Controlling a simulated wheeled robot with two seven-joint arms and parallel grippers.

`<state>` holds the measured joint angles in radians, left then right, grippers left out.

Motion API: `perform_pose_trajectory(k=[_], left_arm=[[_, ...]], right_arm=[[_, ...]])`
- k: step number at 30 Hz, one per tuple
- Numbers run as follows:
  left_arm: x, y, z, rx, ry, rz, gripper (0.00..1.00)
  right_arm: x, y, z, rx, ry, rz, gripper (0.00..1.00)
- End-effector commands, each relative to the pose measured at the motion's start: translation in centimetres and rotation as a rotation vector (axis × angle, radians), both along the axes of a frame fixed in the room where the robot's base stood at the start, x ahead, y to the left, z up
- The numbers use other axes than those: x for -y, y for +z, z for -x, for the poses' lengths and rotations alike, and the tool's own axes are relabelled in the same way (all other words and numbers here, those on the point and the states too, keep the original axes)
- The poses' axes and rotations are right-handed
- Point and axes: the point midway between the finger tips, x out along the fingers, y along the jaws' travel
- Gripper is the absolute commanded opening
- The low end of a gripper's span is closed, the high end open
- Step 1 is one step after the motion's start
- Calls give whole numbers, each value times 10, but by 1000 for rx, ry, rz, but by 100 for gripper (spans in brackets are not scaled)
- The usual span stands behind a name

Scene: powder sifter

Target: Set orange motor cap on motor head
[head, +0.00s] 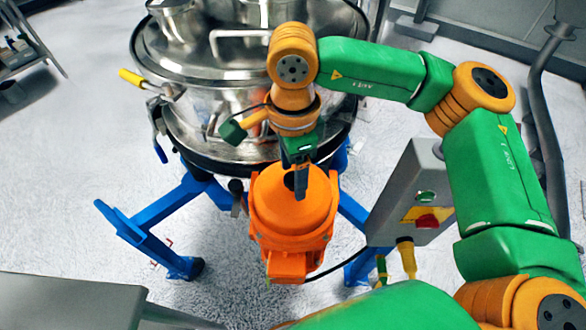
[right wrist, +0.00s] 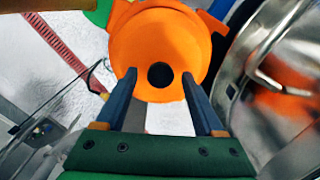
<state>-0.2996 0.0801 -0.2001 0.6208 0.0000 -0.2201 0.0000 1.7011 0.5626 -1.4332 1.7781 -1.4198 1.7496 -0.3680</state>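The orange motor cap (head: 275,202) is a round, tapered piece on top of the orange motor head (head: 290,243), which is fixed at the front of the steel sifter. I cannot tell whether the cap is fully seated. My right gripper (head: 300,194) points down over the cap and hides part of its top. In the right wrist view, the gripper (right wrist: 159,78) has its two dark fingers wide apart, in front of the orange round face (right wrist: 160,30) with a dark central hole. My left gripper is not in view.
The steel sifter (head: 185,125) stands on a blue frame (head: 150,220) behind the motor. A grey control box (head: 410,190) with a red button is close on the right. A grey surface (head: 70,300) lies at the lower left. Open floor is on the left.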

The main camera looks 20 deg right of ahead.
Motion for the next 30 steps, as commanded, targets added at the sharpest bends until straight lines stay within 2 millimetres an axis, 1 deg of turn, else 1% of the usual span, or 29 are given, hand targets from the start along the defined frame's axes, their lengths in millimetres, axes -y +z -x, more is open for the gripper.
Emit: perform_pose_trajectory(k=[6,8,11,12,14,15,18,20,22,25,30], left_arm=[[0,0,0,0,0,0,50],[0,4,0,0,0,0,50],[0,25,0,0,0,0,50],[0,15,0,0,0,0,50],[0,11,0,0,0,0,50],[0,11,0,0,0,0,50],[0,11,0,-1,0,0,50],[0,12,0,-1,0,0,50],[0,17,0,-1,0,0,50],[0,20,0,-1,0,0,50],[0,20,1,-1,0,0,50]], right_arm=[[0,0,0,0,0,0,70],[0,4,0,0,0,0,70],[0,24,0,1,0,1,70],[0,25,-1,4,-2,-1,70],[-1,41,-1,5,-1,-2,70],[-1,55,-1,6,-1,-2,70],[-1,85,-1,5,-1,-1,70],[-1,101,0,3,0,-1,70],[0,117,0,3,0,1,70],[0,129,0,2,0,0,70],[0,133,0,0,1,0,70]])
